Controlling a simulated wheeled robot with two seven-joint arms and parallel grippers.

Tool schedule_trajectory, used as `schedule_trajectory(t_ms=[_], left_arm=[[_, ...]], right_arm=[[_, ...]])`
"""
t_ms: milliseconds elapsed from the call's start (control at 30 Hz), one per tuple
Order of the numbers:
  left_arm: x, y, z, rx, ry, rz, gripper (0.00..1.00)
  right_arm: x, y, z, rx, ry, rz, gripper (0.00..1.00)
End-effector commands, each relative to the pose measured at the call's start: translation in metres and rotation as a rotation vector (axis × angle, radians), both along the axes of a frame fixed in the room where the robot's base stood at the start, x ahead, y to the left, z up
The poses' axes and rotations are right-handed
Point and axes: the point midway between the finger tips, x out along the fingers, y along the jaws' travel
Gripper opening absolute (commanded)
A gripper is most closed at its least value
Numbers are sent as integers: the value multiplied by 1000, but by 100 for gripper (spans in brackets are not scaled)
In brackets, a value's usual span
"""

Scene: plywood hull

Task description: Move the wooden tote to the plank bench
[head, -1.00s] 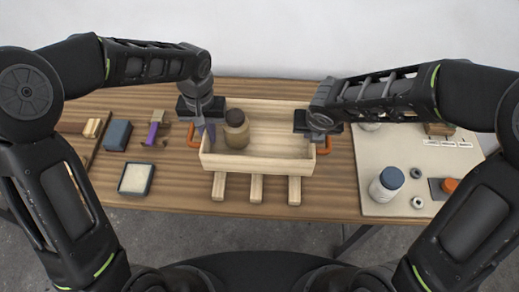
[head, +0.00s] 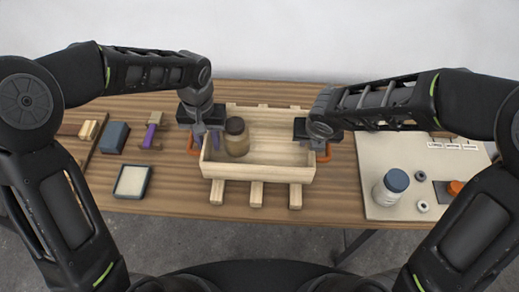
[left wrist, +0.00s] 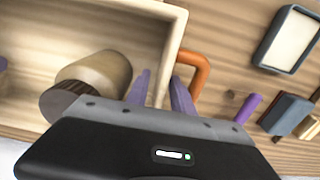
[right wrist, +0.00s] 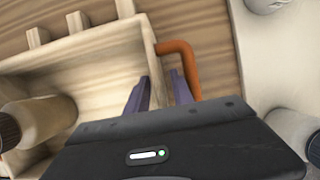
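The open wooden tote (head: 258,172) sits on three pale wooden slats on a brown wooden table (head: 170,200). A brown jar with a dark lid (head: 236,140) stands inside at its left end. Each end has an orange handle, left (left wrist: 200,75) and right (right wrist: 180,55). My left gripper (left wrist: 160,92) is at the left end wall, fingers apart, one on each side of it. My right gripper (right wrist: 158,92) is likewise at the right end wall, fingers apart beside the handle. The black gripper bodies hide parts of both ends. I cannot tell whether this table is the plank bench.
On the left lie a blue block (head: 115,137), a purple-handled tool (head: 150,133) and a dark-rimmed tray (head: 132,181). On the right a pale board (head: 372,160) carries a blue-capped bottle (head: 391,187) and small rings. Bare floor shows below the table's front edge.

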Motion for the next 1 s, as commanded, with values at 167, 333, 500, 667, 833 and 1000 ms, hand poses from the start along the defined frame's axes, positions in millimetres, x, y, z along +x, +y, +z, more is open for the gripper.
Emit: schedule_trajectory(t_ms=[167,333,500,667,833,1000], left_arm=[[1,0,17,1,-5,1,30],[1,0,43,0,-5,0,30],[1,0,66,-1,-4,1,30],[1,0,77,0,-3,0,30],[0,0,78,0,-1,-1,30],[0,0,78,0,-1,0,30]], right_arm=[[0,-1,0,-1,0,-1,30],[0,-1,0,-1,0,-1,30],[0,-1,0,-1,0,-1,30],[0,-1,0,-1,0,-1,30],[0,-1,0,-1,0,-1,30],[0,-1,0,-1,0,-1,30]])
